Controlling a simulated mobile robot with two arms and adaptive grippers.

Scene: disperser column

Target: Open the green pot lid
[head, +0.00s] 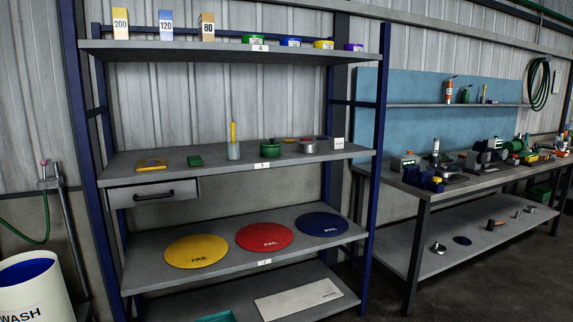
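A small green pot (271,150) stands on the middle shelf of the rack, right of its centre. A lid with a small dark knob (270,141) appears to sit on top of it; the picture is too small to show the seam clearly. Neither of my grippers is in the head view, so nothing touches the pot.
A glass jar with a yellow-handled tool (233,148) stands left of the pot, a metal pot (308,147) to its right. A green block (195,160) and a yellow frame (151,165) lie further left. Rack posts (378,140) flank the shelf; a workbench (470,180) stands right.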

